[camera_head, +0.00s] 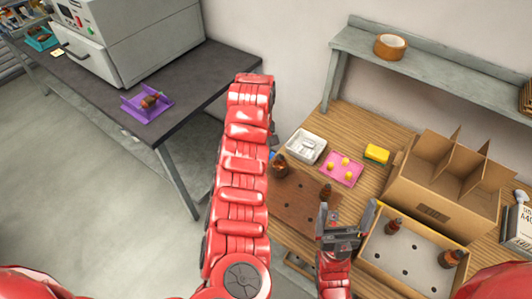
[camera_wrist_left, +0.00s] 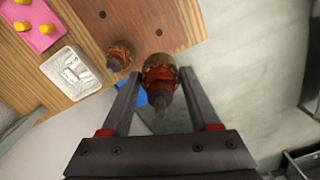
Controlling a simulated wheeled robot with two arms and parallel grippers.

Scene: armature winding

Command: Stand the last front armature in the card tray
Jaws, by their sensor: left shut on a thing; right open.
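My left gripper (camera_wrist_left: 160,95) is shut on a copper-wound armature (camera_wrist_left: 160,80) in the left wrist view, with a dark shaft. In the head view my left arm hides this gripper. A brown board (camera_head: 295,205) with holes lies on the wooden table; an armature (camera_head: 279,165) stands at its far left corner and also shows in the left wrist view (camera_wrist_left: 120,55). Another armature (camera_head: 325,192) shows just beyond my right gripper. The card tray (camera_head: 395,262), with a pale holed floor, holds an armature (camera_head: 393,227) at the back and one (camera_head: 450,258) at right. My right gripper (camera_head: 347,218) is open and empty at the tray's left side.
A divided cardboard box (camera_head: 445,190) stands behind the card tray. A white dish (camera_head: 306,146), a pink tray (camera_head: 342,168) with yellow pieces and a yellow block (camera_head: 376,154) lie behind the board. A shelf (camera_head: 430,70) bears a tape roll (camera_head: 390,46). A dark bench (camera_head: 190,85) stands left.

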